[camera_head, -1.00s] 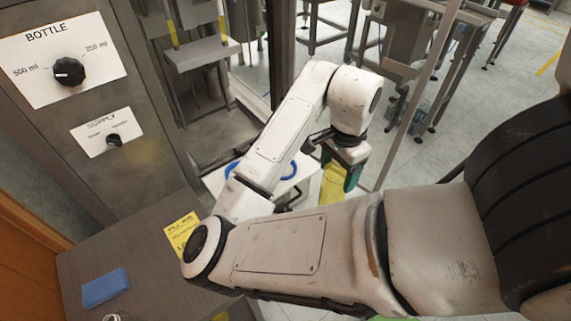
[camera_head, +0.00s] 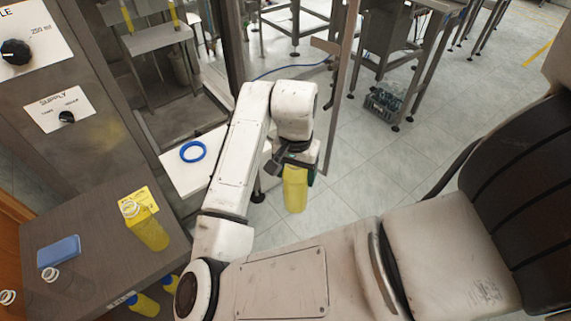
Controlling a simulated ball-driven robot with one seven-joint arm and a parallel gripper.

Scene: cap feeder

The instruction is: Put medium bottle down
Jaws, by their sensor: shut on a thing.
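My gripper (camera_head: 303,162) is at the end of my white arm, right of the picture's middle. It is shut on the upper part of a yellow bottle (camera_head: 294,190). The bottle hangs roughly upright above the tiled floor, and its top is hidden by the gripper.
A white surface (camera_head: 185,172) with a blue ring (camera_head: 193,151) lies left of my arm. A metal post (camera_head: 340,85) rises behind the gripper.

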